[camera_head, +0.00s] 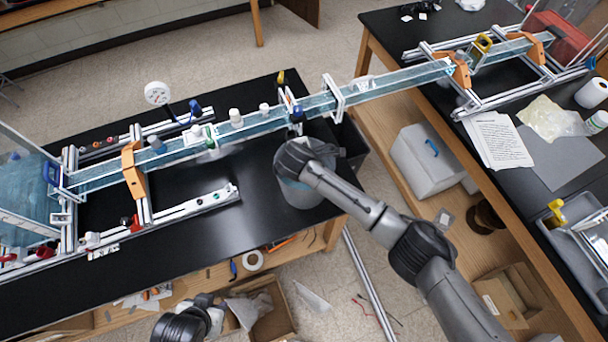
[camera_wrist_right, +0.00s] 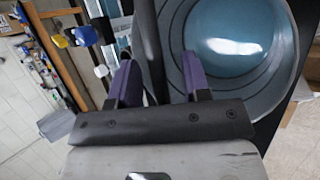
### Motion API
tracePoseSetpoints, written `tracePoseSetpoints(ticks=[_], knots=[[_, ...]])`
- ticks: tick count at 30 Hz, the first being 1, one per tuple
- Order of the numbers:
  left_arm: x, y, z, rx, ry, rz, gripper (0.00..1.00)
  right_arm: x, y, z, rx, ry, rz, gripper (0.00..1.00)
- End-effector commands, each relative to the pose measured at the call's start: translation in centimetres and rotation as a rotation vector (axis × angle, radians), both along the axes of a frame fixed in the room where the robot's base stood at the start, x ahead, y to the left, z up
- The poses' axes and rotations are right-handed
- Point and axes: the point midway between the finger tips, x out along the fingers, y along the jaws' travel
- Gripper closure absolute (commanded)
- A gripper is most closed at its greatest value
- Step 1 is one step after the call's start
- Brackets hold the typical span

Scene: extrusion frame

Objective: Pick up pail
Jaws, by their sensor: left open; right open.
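The pail (camera_head: 300,192) is a grey bucket on the black table near its right front corner. My right arm reaches over it and its hand hides much of the top. In the right wrist view the pail (camera_wrist_right: 237,50) shows from above as a round opening with a teal, shiny inside. My right gripper (camera_wrist_right: 158,82) is open, one finger beside the pail and the other overlapping its near wall in the picture. I cannot tell whether the rim lies between the fingers. My left gripper (camera_head: 212,312) is open and empty at the bottom, off the table front, away from the pail.
A long clear flume (camera_head: 285,117) on an extrusion frame spans the black table (camera_head: 185,178) behind the pail. A dark bin (camera_head: 350,140) stands to its right. A cardboard box (camera_head: 265,310) and tape roll (camera_head: 253,261) lie below the front edge. A white lidded box (camera_head: 425,160) sits on the right shelf.

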Motion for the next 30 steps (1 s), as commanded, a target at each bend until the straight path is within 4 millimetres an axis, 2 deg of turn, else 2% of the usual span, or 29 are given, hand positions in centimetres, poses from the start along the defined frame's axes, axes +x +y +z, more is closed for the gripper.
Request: tracePoseSetpoints(ticks=[3,17,30], knots=[[0.0,0.0,-0.01,0.0,0.0,0.0,0.58,-0.01,0.0,0.02,0.0,0.0,0.0,0.57],[0.0,0.13,-0.01,0.004,0.0,-0.003,0.58,-0.02,-0.02,0.01,-0.001,0.001,-0.001,1.0],[0.0,0.19,-0.02,0.007,0.0,-0.005,0.58,0.02,0.0,0.11,-0.001,-0.001,0.0,1.0]])
